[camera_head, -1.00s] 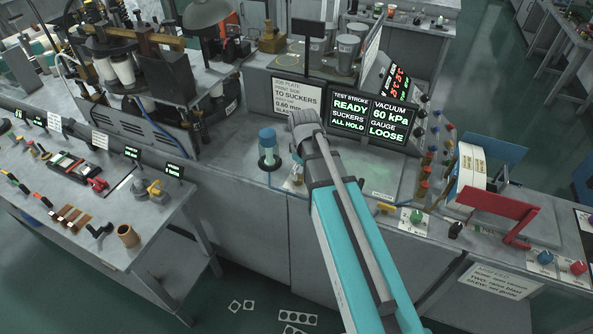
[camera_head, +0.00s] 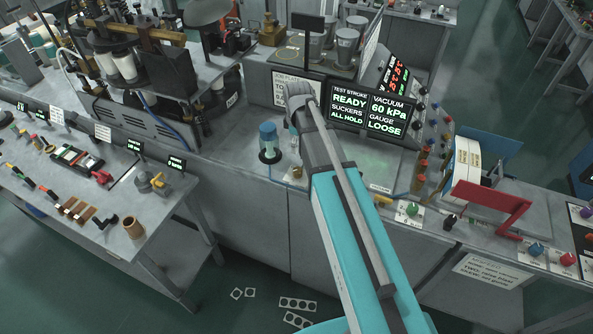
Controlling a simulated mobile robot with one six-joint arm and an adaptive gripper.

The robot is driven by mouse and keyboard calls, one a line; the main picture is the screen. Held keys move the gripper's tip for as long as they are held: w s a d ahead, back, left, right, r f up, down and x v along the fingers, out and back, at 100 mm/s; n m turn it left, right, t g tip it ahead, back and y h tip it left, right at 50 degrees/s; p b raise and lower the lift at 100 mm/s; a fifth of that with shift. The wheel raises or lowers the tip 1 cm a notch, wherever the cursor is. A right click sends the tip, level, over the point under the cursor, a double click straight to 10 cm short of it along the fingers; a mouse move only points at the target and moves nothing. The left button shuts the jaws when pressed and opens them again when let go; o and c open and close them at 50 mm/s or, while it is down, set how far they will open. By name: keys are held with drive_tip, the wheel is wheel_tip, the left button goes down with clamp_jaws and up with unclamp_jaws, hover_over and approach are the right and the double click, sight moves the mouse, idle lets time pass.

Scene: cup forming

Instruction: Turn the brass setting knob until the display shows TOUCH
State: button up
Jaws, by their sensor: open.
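I cannot tell for sure which part is the brass setting knob. A small brass-coloured piece (camera_head: 383,198) sits at the bench's front edge, right of my arm.
A blue-capped cylinder (camera_head: 268,142) stands on the bench left of my arm. Coloured knobs (camera_head: 422,163) and a red bracket (camera_head: 492,207) are at the right. A side table (camera_head: 90,185) with tools and a brass-coloured fitting (camera_head: 157,182) is at the left.

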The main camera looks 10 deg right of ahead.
sight(298, 169)
drive_tip(key=shift+f+b, duration=6.7)
drive_tip(key=shift+f, duration=0.15)
drive_tip(key=c, duration=1.1)
drive_tip(key=shift+a, duration=0.2)
drive_tip(key=shift+c, duration=0.3)
drive_tip(key=shift+d, duration=0.15)
drive_tip(key=shift+m, duration=0.4)
